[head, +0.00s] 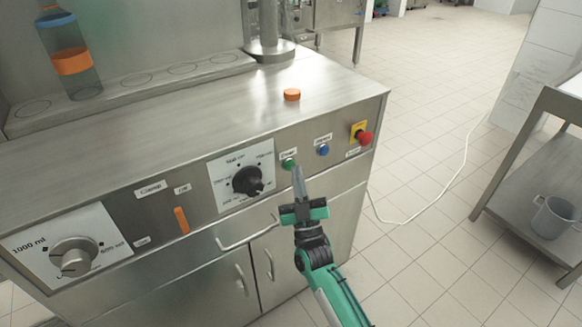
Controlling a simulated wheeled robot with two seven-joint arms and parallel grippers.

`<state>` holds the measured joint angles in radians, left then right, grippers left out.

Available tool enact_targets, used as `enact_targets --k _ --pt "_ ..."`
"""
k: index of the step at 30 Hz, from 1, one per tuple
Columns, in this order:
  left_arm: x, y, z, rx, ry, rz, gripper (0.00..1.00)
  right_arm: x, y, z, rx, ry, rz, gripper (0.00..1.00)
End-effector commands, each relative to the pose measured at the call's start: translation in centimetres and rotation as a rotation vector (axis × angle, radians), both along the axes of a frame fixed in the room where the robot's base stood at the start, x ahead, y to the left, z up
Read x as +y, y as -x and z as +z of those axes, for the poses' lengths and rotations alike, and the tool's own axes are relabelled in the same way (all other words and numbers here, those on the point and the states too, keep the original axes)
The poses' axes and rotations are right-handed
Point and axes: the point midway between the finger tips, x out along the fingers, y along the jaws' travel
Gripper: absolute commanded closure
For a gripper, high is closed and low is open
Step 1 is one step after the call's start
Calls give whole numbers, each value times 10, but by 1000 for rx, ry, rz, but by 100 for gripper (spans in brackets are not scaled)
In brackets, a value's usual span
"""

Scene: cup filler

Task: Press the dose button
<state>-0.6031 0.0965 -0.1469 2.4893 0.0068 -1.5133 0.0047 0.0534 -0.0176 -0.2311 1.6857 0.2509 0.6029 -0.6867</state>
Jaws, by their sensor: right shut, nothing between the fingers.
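On the front panel of the steel cup filler (190,117) are a green button (288,163) and a blue button (323,150), each under a small label too blurred to read surely. I cannot tell for certain which is the dose button. My right gripper (297,170) is shut and empty, pointing up toward the panel. Its fingertips show just right of and slightly below the green button; whether they touch it is unclear. The blue button is further right, clear of the fingers. My left gripper is out of view.
Left on the panel are a black knob (247,180), an orange lever (181,220) and a silver knob (75,256). A red emergency stop (365,138) is at the right. An orange cap (292,95) lies on top. A bottle (70,60) stands at the back left.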

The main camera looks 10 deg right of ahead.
Motion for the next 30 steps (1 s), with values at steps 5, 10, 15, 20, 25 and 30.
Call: enact_targets --k 5,10,15,20,25,30 --pt "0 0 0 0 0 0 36 0 0 0 0 0 0 100" --pt "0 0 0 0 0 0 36 1 -2 0 0 0 0 100" --pt "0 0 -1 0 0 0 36 1 -4 0 0 0 0 100" --pt "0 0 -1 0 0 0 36 2 -5 0 0 0 0 100" --pt "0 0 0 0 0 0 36 1 -4 0 0 0 0 100" --pt "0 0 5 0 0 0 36 -1 3 1 1 1 -1 100"
